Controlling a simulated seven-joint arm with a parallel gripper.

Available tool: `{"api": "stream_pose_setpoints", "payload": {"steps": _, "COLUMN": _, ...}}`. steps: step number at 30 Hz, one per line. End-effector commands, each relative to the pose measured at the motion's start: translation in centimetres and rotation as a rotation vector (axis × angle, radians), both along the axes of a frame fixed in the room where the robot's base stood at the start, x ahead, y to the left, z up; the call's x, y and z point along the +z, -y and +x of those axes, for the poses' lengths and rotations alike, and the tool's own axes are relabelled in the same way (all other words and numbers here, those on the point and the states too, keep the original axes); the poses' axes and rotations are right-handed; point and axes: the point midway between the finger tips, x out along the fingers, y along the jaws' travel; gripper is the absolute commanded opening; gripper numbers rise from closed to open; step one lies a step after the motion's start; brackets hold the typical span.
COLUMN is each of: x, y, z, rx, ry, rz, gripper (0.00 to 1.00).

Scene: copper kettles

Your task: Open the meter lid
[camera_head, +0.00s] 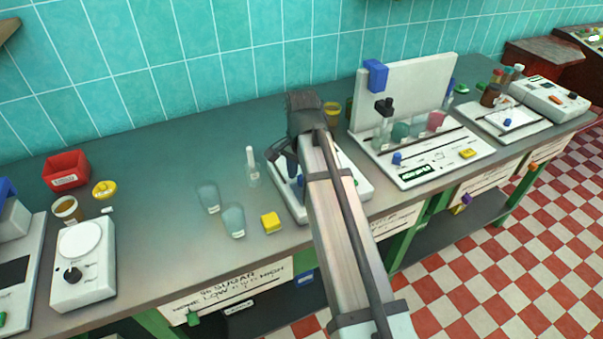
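My arm reaches from the bottom edge over the middle of the bench. My gripper (291,165) is at its far end, small and dark, just above the left part of a white device (292,203). My arm covers much of that device, so I cannot tell whether it is the meter or see a lid on it. I cannot see whether the fingers are open or touching anything. A white box-shaped device with a keypad (550,99) stands at the far right. I cannot tell if either is the meter.
A yellow block (271,222), two clear cups (209,198) and a capped tube (252,167) stand left of my gripper. A white station with an upright panel (425,165) is to the right. A scale (84,265) and red bin (67,172) are far left.

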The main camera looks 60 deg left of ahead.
Motion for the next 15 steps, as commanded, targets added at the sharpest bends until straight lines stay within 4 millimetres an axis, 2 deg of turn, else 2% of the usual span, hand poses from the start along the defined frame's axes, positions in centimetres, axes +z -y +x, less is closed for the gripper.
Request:
{"api": "stream_pose_setpoints", "payload": {"steps": 2, "x": 0.01, "y": 0.00, "z": 0.00, "rx": 0.000, "ry": 0.000, "rz": 0.000, "gripper": 0.41}}
{"api": "stream_pose_setpoints", "payload": {"steps": 15, "x": 0.03, "y": 0.01, "z": 0.00, "rx": 0.000, "ry": 0.000, "rz": 0.000, "gripper": 0.00}}
